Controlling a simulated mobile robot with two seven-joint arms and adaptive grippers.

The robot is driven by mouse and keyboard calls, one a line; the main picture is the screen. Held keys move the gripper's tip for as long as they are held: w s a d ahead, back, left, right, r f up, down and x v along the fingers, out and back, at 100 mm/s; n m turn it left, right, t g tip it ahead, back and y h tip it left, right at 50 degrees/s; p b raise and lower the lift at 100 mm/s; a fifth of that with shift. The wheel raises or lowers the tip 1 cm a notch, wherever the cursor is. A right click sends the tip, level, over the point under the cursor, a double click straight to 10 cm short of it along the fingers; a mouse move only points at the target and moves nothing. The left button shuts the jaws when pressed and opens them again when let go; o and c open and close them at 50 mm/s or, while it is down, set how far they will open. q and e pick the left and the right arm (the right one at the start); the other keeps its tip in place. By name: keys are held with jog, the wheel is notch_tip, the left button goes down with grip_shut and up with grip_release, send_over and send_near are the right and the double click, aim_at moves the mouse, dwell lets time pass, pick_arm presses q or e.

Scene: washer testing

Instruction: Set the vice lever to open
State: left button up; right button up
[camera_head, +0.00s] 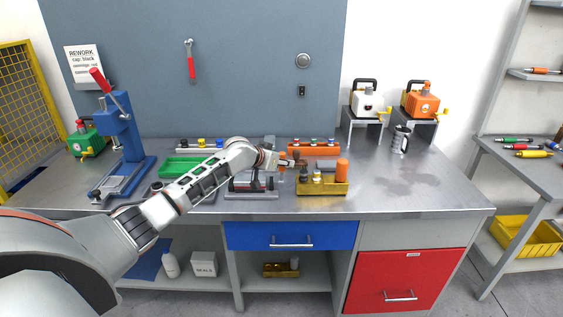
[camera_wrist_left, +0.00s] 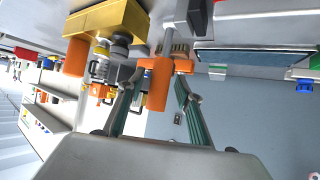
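The grey vice (camera_head: 250,190) stands on the steel bench near its front edge, partly covered by my left arm. My left gripper (camera_head: 287,161) is at the vice's right side, above the bench. In the left wrist view its two fingers (camera_wrist_left: 158,103) are spread apart. An orange handle (camera_wrist_left: 157,84) on a grey rod shows between or just beyond the fingertips; it looks like the vice lever. I cannot tell whether the fingers touch it. The lever's setting is unclear in the head view. My right gripper is in neither view.
An orange rack (camera_head: 313,150) is behind. A green tray (camera_head: 184,167) and blue press (camera_head: 123,135) are left.

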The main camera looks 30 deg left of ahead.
pick_arm(q)
jog(key=v, duration=1.2)
dwell(0.4)
jog(key=s+d+f+m+h, duration=0.1)
jog(key=s+d+f, duration=0.35)
jog(key=f, duration=0.35)
jog(key=s+d+f+m, duration=0.1)
jog(key=s+d+f, duration=0.35)
jog(key=f, duration=0.25)
jog(key=s+d+f+h, duration=0.1)
jog(key=s+d+f, duration=0.2)
jog(key=d+f, duration=0.4)
jog(key=s+d+f, duration=0.3)
jog(key=s+f, duration=0.1)
jog(key=s, duration=0.4)
jog(key=s+d+f+m, duration=0.1)
jog(key=s+d+f, duration=0.2)
jog(key=s, duration=0.5)
jog(key=s+d+f+g, duration=0.1)
jog(key=s+d+f, duration=0.2)
jog(key=s+f, duration=0.2)
jog(key=s, duration=0.3)
jog(key=shift+f+m, duration=0.3)
jog(key=shift+f, duration=0.05)
jog(key=shift+a, duration=0.1)
